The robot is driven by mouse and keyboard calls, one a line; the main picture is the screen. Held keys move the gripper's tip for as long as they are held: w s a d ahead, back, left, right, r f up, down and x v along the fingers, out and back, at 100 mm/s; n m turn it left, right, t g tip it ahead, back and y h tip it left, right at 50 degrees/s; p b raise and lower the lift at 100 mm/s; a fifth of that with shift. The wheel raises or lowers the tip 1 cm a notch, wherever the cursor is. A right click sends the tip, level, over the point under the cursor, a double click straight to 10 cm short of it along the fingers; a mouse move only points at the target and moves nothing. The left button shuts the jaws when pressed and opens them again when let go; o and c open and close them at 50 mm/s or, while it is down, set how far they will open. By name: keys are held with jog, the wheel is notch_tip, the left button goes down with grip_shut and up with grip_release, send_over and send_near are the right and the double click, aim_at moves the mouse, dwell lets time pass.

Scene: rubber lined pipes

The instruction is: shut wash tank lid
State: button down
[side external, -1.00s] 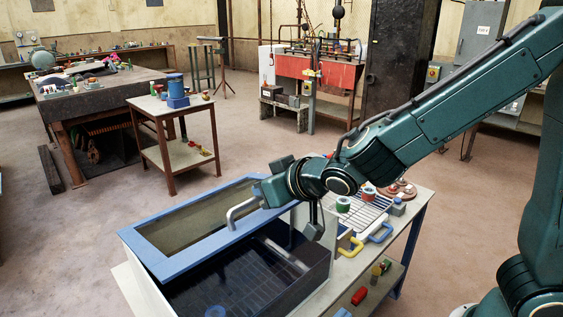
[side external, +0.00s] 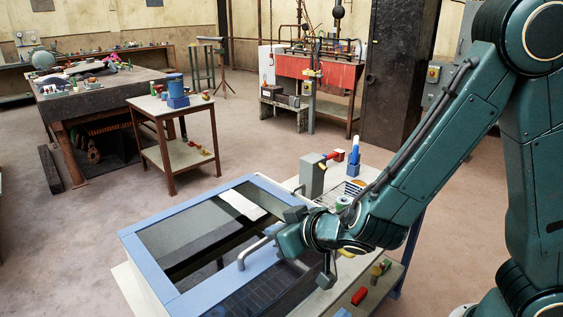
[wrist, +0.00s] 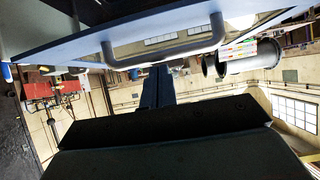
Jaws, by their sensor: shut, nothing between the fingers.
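The wash tank lid (side external: 150,255) is a blue-framed glass panel with a grey bar handle (side external: 256,250) on its near side. It stands partly raised over the tank. The dark tank interior (side external: 262,292) shows below its near edge. In the wrist view the lid's pale frame (wrist: 75,50) crosses the top, with the handle (wrist: 165,51) hanging from it. My gripper (wrist: 158,74) is shut and empty, its dark fingertips just below the handle there. In the side view it is close beside the handle's right end; its fingertips are hidden, and I cannot tell whether it touches.
Right of the tank, a bench holds a wire rack (side external: 345,187), a grey box with a red lever (side external: 312,175) and a blue and white bottle (side external: 354,156). A red item (side external: 359,296) lies on the shelf below. A small side table (side external: 170,105) stands clear behind.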

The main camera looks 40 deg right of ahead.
notch_tip(320, 180, up, 8)
jog(key=s, duration=0.2)
jog(key=shift+s+r, duration=0.2)
dwell(0.5)
jog(key=s+d+r+m+g, duration=0.1)
jog(key=s+d+r+g, duration=0.15)
jog(key=s+d, duration=0.55)
jog(key=s+d+r+n+g, duration=0.1)
jog(key=s+d, duration=0.4)
jog(key=s, duration=0.7)
jog(key=r+g, duration=0.1)
jog(key=g, duration=0.1)
jog(key=shift+s+d+g, duration=0.15)
jog(key=shift+s+g, duration=0.05)
jog(key=shift+g, duration=0.15)
